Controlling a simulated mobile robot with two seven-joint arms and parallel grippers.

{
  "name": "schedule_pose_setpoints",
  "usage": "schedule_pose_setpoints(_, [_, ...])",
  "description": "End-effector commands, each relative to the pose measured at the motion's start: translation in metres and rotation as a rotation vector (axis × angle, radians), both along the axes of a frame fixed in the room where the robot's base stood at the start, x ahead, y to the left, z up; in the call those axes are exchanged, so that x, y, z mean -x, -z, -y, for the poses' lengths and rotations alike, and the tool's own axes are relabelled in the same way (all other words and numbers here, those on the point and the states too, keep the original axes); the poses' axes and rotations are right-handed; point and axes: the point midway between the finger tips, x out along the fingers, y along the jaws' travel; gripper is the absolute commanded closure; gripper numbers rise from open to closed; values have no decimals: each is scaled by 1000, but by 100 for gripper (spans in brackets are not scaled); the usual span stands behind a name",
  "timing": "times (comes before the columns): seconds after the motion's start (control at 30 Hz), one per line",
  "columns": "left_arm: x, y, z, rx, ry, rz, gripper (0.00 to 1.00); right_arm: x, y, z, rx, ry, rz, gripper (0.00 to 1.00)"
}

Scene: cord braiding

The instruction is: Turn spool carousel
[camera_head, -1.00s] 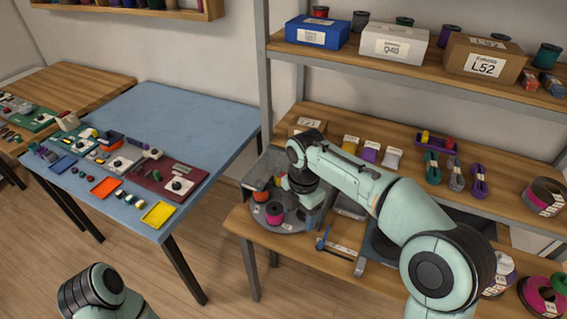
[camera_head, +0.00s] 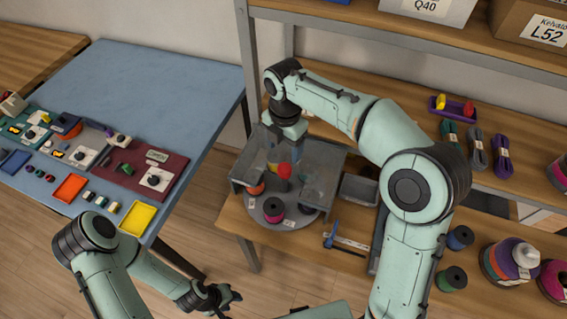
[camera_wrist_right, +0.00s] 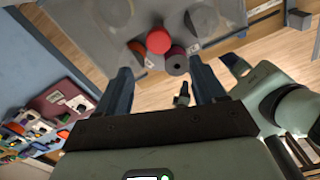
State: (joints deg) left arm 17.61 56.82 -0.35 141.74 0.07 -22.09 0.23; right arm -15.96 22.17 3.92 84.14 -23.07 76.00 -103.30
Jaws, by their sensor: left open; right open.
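The spool carousel, a grey round plate (camera_head: 262,218) with small white labels, sits on the wooden bench inside a grey, open-fronted housing (camera_head: 323,165). A magenta spool (camera_head: 273,209) stands at its front, an orange one (camera_head: 256,187) at the left and a dark one (camera_head: 308,204) at the right. A red knob (camera_head: 284,172) rises near the middle. My right gripper (camera_head: 284,156) points down over the knob, open. In the right wrist view the round red top (camera_wrist_right: 158,40) lies ahead between the open blue fingers (camera_wrist_right: 163,78). My left gripper (camera_head: 220,296) is open and empty, low over the floor.
A blue-handled tool (camera_head: 331,236) lies right of the carousel, and a grey bin (camera_head: 358,189) stands beside the housing. Spools (camera_head: 451,279) stand at the bench's right. A blue table (camera_head: 150,92) with trays is at the left, with open floor between.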

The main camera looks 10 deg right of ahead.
Motion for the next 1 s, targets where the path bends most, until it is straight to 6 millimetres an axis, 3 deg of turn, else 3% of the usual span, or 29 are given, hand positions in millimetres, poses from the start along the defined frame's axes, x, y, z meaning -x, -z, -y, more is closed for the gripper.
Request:
schedule_pose_setpoints(0.1, [8, 9, 0, 0, 0, -9, 57, 2, 32, 0, 1, -1, -7, 31])
schedule_pose_setpoints(0.4, [15, 18, 0, 0, 0, -17, 57, 1, 82, 0, 0, -1, -3, 31])
schedule_pose_setpoints(0.6, [16, 19, 0, 0, 0, -18, 57, 0, 93, 0, -1, 1, 1, 31])
schedule_pose_setpoints(0.87, [16, 19, 0, 0, 0, -18, 57, 0, 94, 0, -1, 0, 1, 31])
schedule_pose_setpoints(0.9, [16, 19, 0, 0, 0, -18, 57, -1, 94, 0, -1, 0, 1, 37])
schedule_pose_setpoints(1.0, [16, 19, 0, 0, 0, -18, 57, -1, 94, 0, -1, 0, 1, 70])
